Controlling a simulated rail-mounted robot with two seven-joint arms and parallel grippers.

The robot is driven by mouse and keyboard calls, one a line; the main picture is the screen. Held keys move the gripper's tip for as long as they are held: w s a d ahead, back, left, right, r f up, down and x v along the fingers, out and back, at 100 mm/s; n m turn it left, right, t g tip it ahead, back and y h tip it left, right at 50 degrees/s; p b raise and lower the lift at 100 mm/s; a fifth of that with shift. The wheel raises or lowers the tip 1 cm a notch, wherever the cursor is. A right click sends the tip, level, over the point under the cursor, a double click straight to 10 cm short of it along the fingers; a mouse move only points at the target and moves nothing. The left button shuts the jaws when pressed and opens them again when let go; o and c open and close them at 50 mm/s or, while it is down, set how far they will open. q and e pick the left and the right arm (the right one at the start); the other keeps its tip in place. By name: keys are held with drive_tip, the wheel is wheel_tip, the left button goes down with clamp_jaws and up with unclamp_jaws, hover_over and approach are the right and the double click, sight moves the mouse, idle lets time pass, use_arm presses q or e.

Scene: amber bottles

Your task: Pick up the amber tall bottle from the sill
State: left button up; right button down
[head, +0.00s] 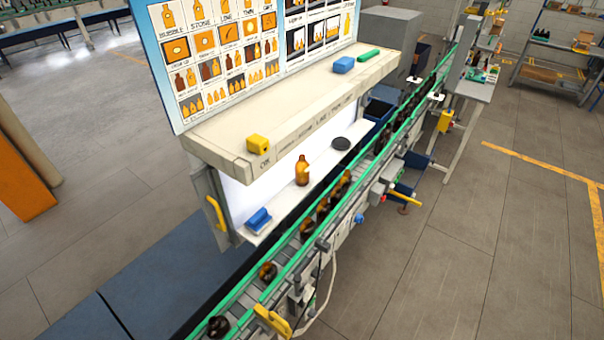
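An amber tall bottle (302,172) stands upright on the narrow white sill (279,212), in front of the lit white panel. A blue block-like item (258,219) sits on the sill to its left, and a dark round disc (341,143) lies to its right. The bottle stands apart from both. Neither of my grippers shows in the head view, and nothing is touching the bottle.
A conveyor (290,255) with green rails carries several amber bottles just in front of the sill. A thick shelf (300,105) overhangs the sill, bearing a yellow block (258,144), a blue item (344,65) and a green item (369,55). Open floor (450,260) lies right.

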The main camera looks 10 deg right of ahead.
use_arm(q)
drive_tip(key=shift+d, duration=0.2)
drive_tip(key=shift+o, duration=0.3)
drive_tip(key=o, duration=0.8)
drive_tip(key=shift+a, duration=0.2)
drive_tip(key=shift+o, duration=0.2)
